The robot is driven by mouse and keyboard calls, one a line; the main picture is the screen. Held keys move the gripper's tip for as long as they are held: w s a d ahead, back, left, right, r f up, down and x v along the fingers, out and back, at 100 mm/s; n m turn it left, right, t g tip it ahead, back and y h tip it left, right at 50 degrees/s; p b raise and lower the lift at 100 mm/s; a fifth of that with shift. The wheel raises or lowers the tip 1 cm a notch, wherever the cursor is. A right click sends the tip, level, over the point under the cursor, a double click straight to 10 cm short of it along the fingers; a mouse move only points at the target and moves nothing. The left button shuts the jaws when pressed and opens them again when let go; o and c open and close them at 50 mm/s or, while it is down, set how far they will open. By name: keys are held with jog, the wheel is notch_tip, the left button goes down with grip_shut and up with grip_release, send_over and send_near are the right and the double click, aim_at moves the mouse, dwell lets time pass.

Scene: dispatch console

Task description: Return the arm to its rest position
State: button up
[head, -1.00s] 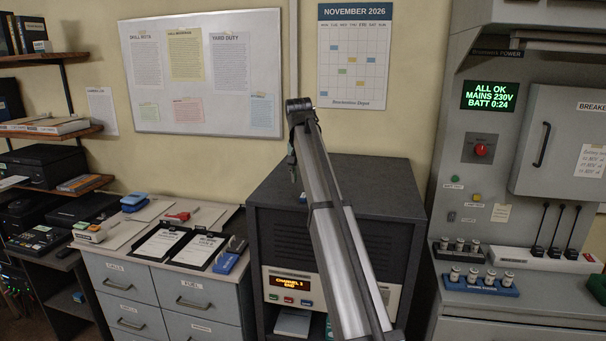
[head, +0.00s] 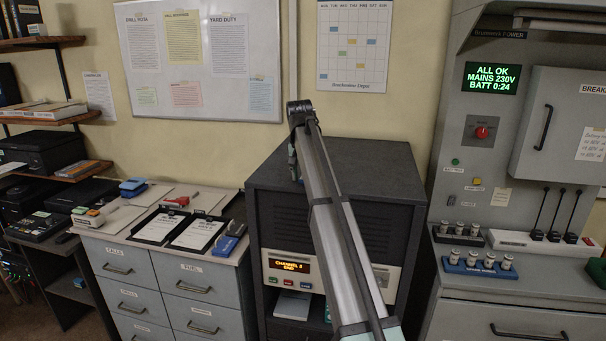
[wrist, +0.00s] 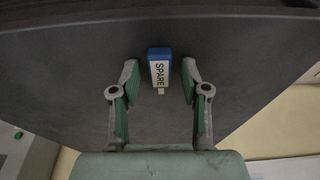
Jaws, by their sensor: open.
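My arm (head: 335,225) rises across the middle of the head view, in front of the dark cabinet (head: 385,170). In the wrist view my gripper (wrist: 159,70) is open, with its two green-padded fingers spread apart. A blue block with a white label reading SPARE (wrist: 160,68) shows between the fingers, over the dark cabinet top (wrist: 75,75). Both fingers are clear of it in the picture, with a gap on each side. I cannot tell the height between gripper and block. In the head view the arm hides the block and most of the gripper.
Left of the cabinet is a drawer unit (head: 190,262) with clipboards (head: 198,232) and a blue stapler-like thing (head: 230,238). On the right stands the power console (head: 480,190) with switches and a rack of cylinders (head: 480,263). A whiteboard (head: 145,100) and calendar (head: 352,45) hang behind.

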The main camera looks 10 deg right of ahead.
grip_shut()
jog(key=shift+w+d+p+v, duration=0.1)
jog(key=shift+w+p+v, duration=0.15)
jog(key=shift+p+v, duration=0.65)
jog(key=shift+w+d+p+v, duration=0.1)
jog(key=shift+w+p+v, duration=0.15)
jog(key=shift+v, duration=1.3)
jog(key=shift+w+d+p+v, duration=0.1)
jog(key=shift+w+p+v, duration=0.15)
jog(key=shift+p+v, duration=0.65)
jog(key=shift+r+b, duration=0.3)
jog(key=shift+r, duration=0.2)
